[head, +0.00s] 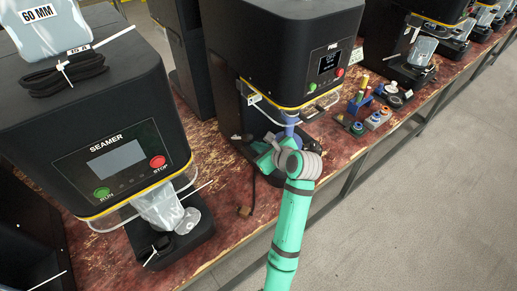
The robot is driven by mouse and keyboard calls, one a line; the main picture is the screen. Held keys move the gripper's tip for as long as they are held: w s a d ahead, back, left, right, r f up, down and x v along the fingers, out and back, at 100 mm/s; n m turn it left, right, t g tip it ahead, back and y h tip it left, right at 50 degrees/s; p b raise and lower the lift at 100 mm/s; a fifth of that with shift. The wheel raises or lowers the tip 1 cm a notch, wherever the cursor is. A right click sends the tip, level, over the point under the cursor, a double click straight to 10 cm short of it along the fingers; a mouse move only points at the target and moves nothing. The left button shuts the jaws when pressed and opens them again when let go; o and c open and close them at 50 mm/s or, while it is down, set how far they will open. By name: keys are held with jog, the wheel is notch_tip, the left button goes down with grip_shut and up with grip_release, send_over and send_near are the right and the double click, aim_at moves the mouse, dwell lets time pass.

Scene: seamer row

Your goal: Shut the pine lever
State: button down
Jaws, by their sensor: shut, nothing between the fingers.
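The middle black machine (270,45) has a short label on its front that looks like "PINE", too small to read surely. It has a small dark screen and a red and a green button. A thin curved grey bar (318,108) runs out from under its yellow-edged head at the right; I cannot tell surely whether this is the pine lever. My gripper (262,152), at the end of my teal arm, is at the base of this machine, below its head. It is shut with nothing held. My wrist partly hides its fingers and the base. A blue upright piece (290,130) stands just behind my wrist.
A black machine marked SEAMER (100,140) stands at the left, with a clear cup (160,207) under its head. Small coloured parts (365,115) lie right of the middle machine. More machines line the worn red-brown bench (230,205). Grey floor (430,210) is clear at the right.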

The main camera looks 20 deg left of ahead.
jog(key=shift+f, duration=0.1)
jog(key=w+r+v, duration=0.1)
jog(key=v, duration=0.8)
jog(key=shift+d, duration=0.2)
